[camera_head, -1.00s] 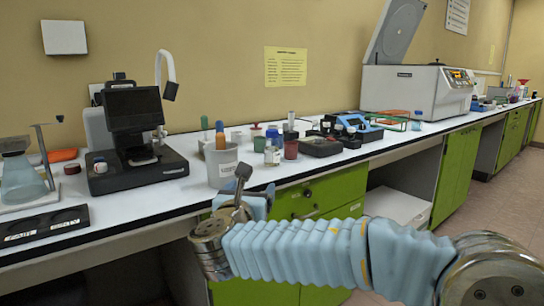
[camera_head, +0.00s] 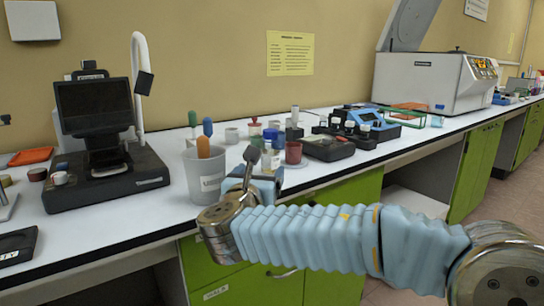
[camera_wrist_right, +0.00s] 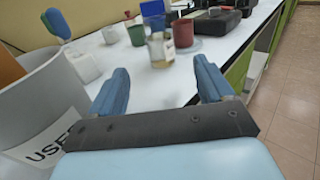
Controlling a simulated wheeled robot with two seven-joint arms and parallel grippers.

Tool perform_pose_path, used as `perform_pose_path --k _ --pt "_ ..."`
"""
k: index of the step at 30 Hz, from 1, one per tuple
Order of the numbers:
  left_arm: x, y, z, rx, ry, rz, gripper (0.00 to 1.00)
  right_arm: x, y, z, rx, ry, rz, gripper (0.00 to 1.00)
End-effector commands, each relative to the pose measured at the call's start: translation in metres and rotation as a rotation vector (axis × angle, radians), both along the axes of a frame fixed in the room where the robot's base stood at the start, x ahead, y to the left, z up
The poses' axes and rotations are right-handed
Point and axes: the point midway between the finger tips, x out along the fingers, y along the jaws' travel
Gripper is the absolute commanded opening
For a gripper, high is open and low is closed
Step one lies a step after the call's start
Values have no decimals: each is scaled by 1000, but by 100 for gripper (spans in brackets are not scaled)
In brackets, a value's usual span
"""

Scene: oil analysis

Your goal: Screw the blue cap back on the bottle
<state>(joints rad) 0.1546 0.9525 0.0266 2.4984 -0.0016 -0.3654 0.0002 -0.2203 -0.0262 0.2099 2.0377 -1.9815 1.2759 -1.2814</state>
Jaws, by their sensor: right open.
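A small glass bottle (camera_wrist_right: 160,50) with yellowish contents stands on the bench, beyond and between the fingers of my right gripper (camera_wrist_right: 165,88) in the right wrist view. The fingers are open and empty, apart from the bottle. In the head view my right gripper (camera_head: 250,165) is low over the bench's front edge and partly hides the bottles behind it. My left gripper is not in view.
A grey cup labelled as used (camera_head: 207,178), holding droppers, stands close left of my right gripper. A dark red cup (camera_head: 293,152) and a green cup (camera_wrist_right: 137,35) stand near the bottle. A black instrument (camera_head: 105,150) is at the left, a centrifuge (camera_head: 425,80) at the back right.

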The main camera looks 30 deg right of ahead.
Motion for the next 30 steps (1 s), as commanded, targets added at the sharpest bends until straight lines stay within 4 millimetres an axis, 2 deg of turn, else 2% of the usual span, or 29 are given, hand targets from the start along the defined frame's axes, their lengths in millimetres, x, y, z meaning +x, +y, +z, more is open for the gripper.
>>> perform_pose_path --k 8,21,30 --pt "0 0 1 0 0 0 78 4 -4 0 1 1 -2 81" --pt "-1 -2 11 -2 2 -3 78 60 -52 1 1 1 -2 81" --pt "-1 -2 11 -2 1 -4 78 65 -57 0 1 1 1 81"
